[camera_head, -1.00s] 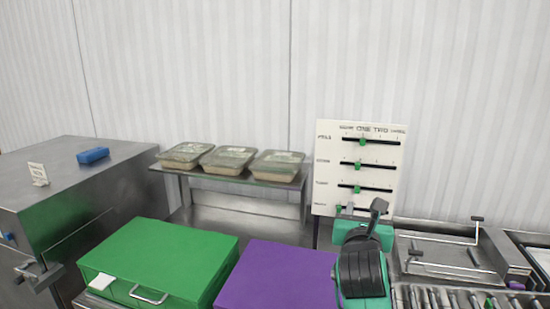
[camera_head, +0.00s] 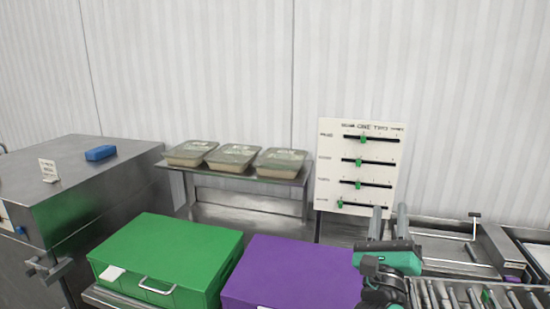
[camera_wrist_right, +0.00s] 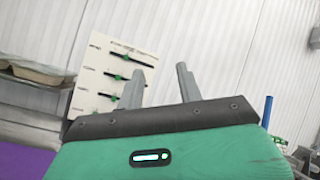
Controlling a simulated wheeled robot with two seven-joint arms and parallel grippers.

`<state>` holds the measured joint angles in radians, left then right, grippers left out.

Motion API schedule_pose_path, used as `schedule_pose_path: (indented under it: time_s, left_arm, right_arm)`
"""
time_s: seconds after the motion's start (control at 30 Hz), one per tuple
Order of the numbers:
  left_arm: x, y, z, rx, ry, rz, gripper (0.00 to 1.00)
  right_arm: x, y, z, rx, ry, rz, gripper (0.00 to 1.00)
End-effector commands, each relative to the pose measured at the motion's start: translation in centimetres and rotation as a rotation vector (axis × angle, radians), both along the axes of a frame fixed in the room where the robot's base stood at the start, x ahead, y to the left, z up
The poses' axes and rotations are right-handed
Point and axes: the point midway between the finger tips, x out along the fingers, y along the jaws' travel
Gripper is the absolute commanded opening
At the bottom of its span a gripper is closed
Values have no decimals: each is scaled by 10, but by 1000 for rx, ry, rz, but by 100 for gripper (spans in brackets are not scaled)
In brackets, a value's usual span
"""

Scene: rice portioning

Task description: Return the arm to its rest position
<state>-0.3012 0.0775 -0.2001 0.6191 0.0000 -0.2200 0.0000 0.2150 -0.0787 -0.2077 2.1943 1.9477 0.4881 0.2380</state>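My right gripper (camera_head: 388,225) shows at the lower right of the head view, in front of the white slider panel (camera_head: 360,165). Its two grey fingers point up and stand apart, with nothing between them. The right wrist view shows the same spread, empty fingers (camera_wrist_right: 160,88) with the panel (camera_wrist_right: 98,75) behind and to the left. The right arm's lower links are mostly cut off by the bottom edge. My left gripper and arm are not in view.
A purple box (camera_head: 290,272) lies left of my right gripper, and a green box (camera_head: 165,250) further left. A shelf (camera_head: 240,177) holds three lidded trays (camera_head: 233,158). A roller conveyor (camera_head: 470,294) and metal frame (camera_head: 450,240) are at the right. A blue block (camera_head: 100,153) sits on a steel cabinet (camera_head: 60,180).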

Motion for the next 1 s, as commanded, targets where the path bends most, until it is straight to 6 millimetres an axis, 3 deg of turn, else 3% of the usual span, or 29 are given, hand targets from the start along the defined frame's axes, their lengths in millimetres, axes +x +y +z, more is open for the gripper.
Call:
schedule_pose_path:
  time_s: [0.17,0.27,0.37,0.57,0.67,0.8,0.9,1.0]
  left_arm:
    - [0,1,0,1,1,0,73]
    - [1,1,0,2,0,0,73]
    - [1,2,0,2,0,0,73]
    - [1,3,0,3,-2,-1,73]
    - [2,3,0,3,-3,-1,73]
    - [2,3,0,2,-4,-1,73]
    - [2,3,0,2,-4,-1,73]
    - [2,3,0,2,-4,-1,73]
  right_arm:
    - [-38,33,-12,-463,-67,-44,36]
    - [-55,61,-32,-744,-73,-38,36]
    - [-71,89,-64,-1026,-54,-5,36]
    - [-102,124,-162,-1585,61,139,36]
    - [-125,125,-221,-1848,157,255,36]
    - [-166,104,-300,-2176,332,457,36]
    - [-196,80,-341,-2346,461,599,36]
    - [-224,56,-368,-2465,581,726,36]
